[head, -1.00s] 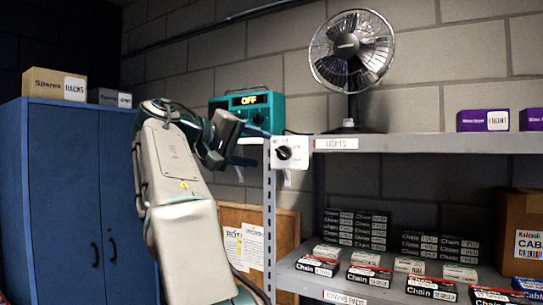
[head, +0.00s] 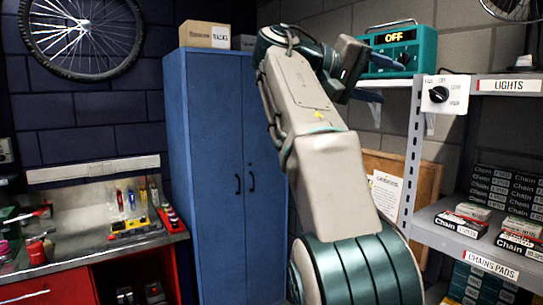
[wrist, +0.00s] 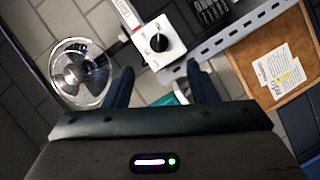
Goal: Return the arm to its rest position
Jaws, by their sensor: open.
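My arm is raised and bent in the head view, in front of the blue cabinet and the shelf end. My gripper (wrist: 160,85) shows in the wrist view with its two dark blue fingers apart and nothing between them. In the head view the gripper end (head: 362,72) is near the teal radio (head: 402,50), whose display reads OFF. A white dial switch box (head: 445,94) is on the shelf post, to the right of my gripper. It also shows in the wrist view (wrist: 160,42), beyond the fingers.
A blue cabinet (head: 215,150) with a box (head: 204,34) on top stands behind my arm. A workbench (head: 85,235) with tools is at the left, under a hanging wheel (head: 80,30). Shelves with Chain boxes (head: 505,190) are at the right. The fan (wrist: 80,73) shows in the wrist view.

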